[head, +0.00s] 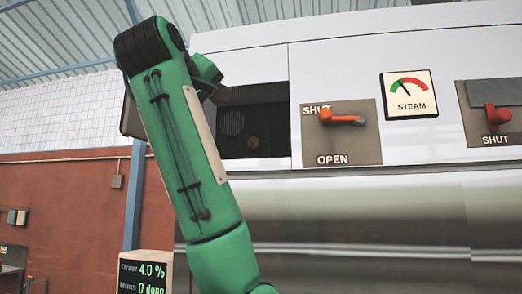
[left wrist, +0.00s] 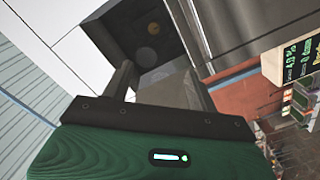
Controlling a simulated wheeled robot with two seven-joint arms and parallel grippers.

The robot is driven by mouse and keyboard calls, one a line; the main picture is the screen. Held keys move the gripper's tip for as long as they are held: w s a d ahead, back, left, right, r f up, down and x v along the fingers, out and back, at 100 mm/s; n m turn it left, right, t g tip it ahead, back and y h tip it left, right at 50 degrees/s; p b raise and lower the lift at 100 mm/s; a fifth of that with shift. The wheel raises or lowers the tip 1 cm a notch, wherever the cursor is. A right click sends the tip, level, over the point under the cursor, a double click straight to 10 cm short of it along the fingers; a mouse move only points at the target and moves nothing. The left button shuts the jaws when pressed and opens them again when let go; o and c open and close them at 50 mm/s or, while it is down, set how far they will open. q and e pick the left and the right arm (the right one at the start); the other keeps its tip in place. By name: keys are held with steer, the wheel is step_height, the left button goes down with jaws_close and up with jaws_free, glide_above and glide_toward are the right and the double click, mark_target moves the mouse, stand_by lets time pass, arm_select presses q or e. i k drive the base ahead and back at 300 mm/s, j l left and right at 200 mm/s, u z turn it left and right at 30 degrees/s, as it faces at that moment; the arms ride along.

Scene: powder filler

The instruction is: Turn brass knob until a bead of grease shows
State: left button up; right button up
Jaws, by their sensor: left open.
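A small, dim brass-coloured round knob (head: 253,142) sits low in a dark recess in the machine front in the head view. It also shows faintly in the recess in the left wrist view (left wrist: 152,28). My left gripper (left wrist: 162,85) is open, its two dark fingers apart with nothing seen between them, pointing toward the recess. In the head view my green left forearm covers the recess's left side, and the gripper (head: 217,92) is mostly hidden behind it. I cannot make out any grease bead. My right gripper is in neither view.
A display (head: 144,272) reading 4.0 % stands lower left. The recess walls (left wrist: 118,25) are close around the knob.

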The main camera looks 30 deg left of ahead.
mark_target(253, 142)
steer(key=i+j, duration=0.15)
steer(key=i, duration=0.3)
steer(key=i+j, duration=0.1)
steer(key=i, duration=0.3)
